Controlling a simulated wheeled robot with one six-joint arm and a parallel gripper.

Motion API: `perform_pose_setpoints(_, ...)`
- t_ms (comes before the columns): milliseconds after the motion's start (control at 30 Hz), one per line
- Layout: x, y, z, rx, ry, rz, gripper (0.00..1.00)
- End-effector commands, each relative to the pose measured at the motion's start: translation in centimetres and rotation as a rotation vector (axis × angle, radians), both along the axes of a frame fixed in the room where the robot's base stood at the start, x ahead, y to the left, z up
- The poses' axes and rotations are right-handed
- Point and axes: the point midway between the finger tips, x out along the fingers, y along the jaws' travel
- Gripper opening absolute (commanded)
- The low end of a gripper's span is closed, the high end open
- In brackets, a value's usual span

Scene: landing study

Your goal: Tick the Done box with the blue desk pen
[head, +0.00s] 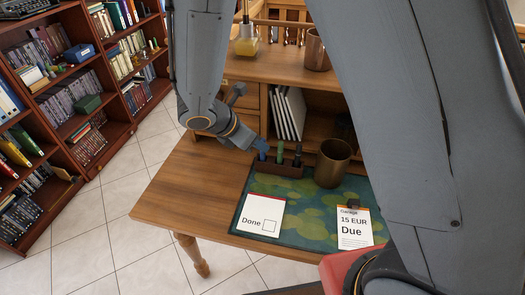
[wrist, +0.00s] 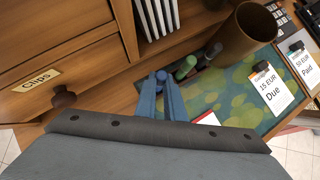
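My gripper (head: 258,145) reaches down at the left end of the dark pen holder (head: 287,170) on the desk. The blue desk pen (head: 262,154) stands at that end, right at my fingertips. In the wrist view my gripper's two fingers (wrist: 160,90) point at the pen's blue top (wrist: 162,75), which shows between their tips. Whether they press on it cannot be told. The white Done card (head: 258,213), with its empty square box (head: 270,227), lies on the green mat in front of the holder. Only a corner of it shows in the wrist view (wrist: 208,118).
A green pen (head: 280,152) and a dark pen (head: 297,155) stand in the same holder. A bronze cup (head: 332,163) is close on its right. A "15 EUR Due" card (head: 354,230) lies right on the mat (head: 305,220). The desk's left side (head: 185,190) is clear.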

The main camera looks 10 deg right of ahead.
Motion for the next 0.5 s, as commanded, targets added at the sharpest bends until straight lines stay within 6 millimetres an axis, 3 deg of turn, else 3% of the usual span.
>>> perform_pose_setpoints(500,-0.03,0.01,0.64,0.000,-0.001,-0.001,0.00)
